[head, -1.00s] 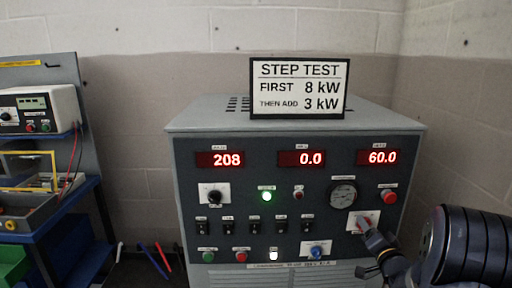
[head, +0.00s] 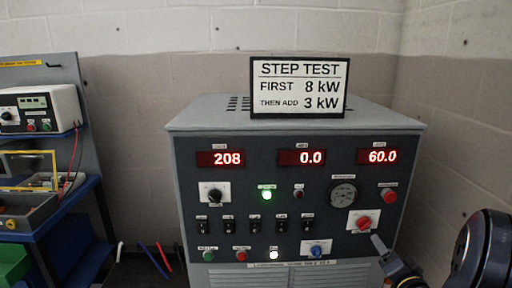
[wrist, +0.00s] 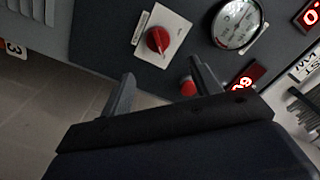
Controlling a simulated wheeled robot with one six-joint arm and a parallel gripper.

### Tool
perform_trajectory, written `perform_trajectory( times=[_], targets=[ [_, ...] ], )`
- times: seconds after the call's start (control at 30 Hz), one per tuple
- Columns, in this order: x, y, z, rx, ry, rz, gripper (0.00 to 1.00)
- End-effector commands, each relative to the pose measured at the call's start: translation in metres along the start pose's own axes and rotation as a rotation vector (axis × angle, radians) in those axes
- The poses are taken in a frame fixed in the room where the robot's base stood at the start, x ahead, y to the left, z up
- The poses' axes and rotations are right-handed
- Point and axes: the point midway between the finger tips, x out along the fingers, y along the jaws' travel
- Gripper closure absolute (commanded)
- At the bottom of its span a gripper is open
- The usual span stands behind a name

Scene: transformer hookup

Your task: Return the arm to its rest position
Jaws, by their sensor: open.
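My gripper (head: 380,246) is at the lower right of the head view, in front of the grey cabinet's dark panel (head: 335,258). It is apart from the red rotary knob (head: 363,223), which sits on a white plate just above it. In the wrist view my gripper (wrist: 162,82) shows two fingers spread wide with nothing between them. The red knob (wrist: 158,40) is beyond the fingers, and the round gauge (wrist: 237,24) is to its right.
A STEP TEST sign (head: 300,87) stands on the cabinet top. Displays read 208, 0.0 and 60.0. A blue shelf (head: 62,215) with instruments stands at left. A wall is close on the right.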

Motion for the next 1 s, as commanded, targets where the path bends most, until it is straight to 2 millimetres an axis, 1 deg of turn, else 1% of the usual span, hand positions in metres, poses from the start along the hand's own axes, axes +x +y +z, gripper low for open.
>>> perform_trajectory(
  times=[0.03, 0.1, 0.4, 0.47, 0.53, 1.0],
  targets=[
    [0.013, -0.001, 0.002, 0.000, -0.005, -0.004, 0.41],
    [0.027, -0.001, 0.002, 0.001, -0.005, -0.003, 0.41],
    [0.087, -0.001, 0.002, 0.000, -0.004, -0.002, 0.41],
    [0.096, -0.001, 0.002, -0.008, -0.003, -0.003, 0.41],
    [0.093, 0.001, 0.003, -0.081, -0.002, -0.001, 0.41],
    [0.092, -0.001, 0.004, -0.531, -0.001, -0.001, 0.41]
  ],
)
